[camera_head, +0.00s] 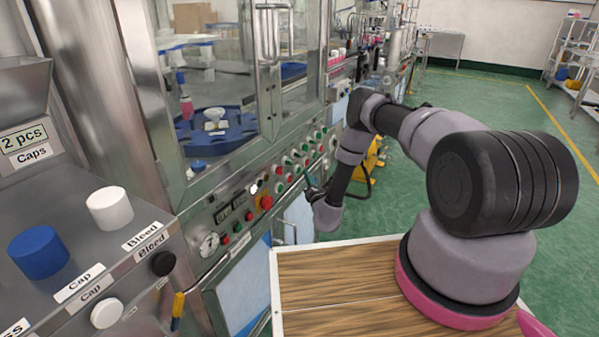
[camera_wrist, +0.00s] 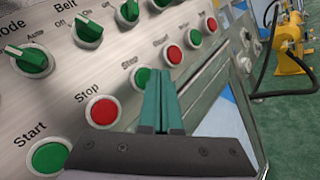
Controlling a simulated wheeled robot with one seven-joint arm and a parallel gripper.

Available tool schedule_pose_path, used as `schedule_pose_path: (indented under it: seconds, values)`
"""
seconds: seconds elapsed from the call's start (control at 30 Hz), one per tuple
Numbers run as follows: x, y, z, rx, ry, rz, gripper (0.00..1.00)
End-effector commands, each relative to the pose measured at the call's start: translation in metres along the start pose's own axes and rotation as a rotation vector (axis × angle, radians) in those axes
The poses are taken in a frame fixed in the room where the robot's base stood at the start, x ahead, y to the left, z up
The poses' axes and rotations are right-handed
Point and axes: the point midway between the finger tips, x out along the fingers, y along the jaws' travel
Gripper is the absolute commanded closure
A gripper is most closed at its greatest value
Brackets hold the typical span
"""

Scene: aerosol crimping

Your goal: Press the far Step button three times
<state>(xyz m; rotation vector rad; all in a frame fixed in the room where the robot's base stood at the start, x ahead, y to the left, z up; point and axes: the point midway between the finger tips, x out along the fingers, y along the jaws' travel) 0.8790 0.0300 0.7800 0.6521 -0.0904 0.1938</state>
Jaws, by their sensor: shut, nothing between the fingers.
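My gripper (camera_wrist: 161,72) is shut and empty, its two teal fingers side by side. In the wrist view the fingertips overlap the lower right edge of a green button (camera_wrist: 141,77) under a label reading Step; I cannot tell whether they touch it. No second Step label is readable. In the head view my gripper (camera_head: 309,183) is close to the front of the machine's control panel (camera_head: 275,203), partly hidden by my arm.
A red Stop button (camera_wrist: 103,111) and green Start button (camera_wrist: 48,157) lie lower left of the fingers. Red (camera_wrist: 174,54) and green (camera_wrist: 193,39) buttons continue up right. Green selector knobs (camera_wrist: 88,33) sit above. A yellow device (camera_wrist: 291,58) stands beyond the panel.

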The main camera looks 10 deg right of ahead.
Motion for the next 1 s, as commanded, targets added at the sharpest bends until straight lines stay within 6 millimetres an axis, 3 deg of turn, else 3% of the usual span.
schedule_pose_path:
  seconds: [1.0]
  values:
    - [0.0056,0.0042,-0.0038,0.001,0.0,0.0,1.0]
